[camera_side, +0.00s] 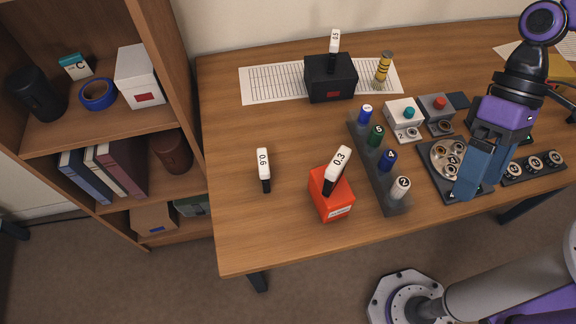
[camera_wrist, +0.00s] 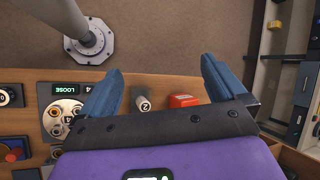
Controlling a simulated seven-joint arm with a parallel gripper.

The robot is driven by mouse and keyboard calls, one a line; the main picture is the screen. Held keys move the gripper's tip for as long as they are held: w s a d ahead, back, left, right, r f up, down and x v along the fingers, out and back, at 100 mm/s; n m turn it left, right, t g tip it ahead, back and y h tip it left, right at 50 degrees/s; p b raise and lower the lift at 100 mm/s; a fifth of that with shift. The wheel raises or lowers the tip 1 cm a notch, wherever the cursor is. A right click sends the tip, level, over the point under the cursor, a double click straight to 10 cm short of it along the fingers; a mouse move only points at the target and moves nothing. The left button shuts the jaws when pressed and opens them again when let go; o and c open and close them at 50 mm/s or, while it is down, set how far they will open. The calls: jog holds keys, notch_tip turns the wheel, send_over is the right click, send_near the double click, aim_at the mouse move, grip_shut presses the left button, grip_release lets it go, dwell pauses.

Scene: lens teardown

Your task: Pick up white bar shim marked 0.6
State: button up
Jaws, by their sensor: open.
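My gripper (camera_side: 470,182) is at the right, over the round-dial plate, well apart from the shim. Its blue fingers also show in the wrist view (camera_wrist: 158,88), spread apart with nothing between them that I can see held. Another white bar marked 0.3 (camera_side: 338,164) stands in the orange block (camera_side: 331,197). One marked 0.5 (camera_side: 335,42) stands in the black block (camera_side: 331,78).
A dark rack (camera_side: 396,205) holds several numbered cylinders between the gripper and the shim. Small boxes with teal and red knobs (camera_side: 404,115) stand behind it. A bookshelf (camera_side: 165,80) is at left. The table around the shim is clear.

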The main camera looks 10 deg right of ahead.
jog(key=w+a+f+m+g+y, duration=0.1)
jog(key=w+a+m+y, duration=0.15)
jog(key=a, duration=0.35)
jog(key=w+a+m+y, duration=0.1)
jog(key=a+m+y, duration=0.1)
jog(key=a+m, duration=0.3)
jog(key=m+t+y, duration=0.6)
jog(key=m+t, duration=0.2)
jog(key=m, duration=0.7)
send_over(265, 160)
notch_tip(265, 160, down, 8)
jog(key=shift+m, duration=0.25)
jog(key=f, duration=0.7)
jog(key=shift+d+f, duration=0.1)
jog(key=shift+d, duration=0.25)
jog(key=shift+x, duration=0.95)
jog(key=shift+a+f, duration=0.35)
jog(key=shift+a, duration=0.15)
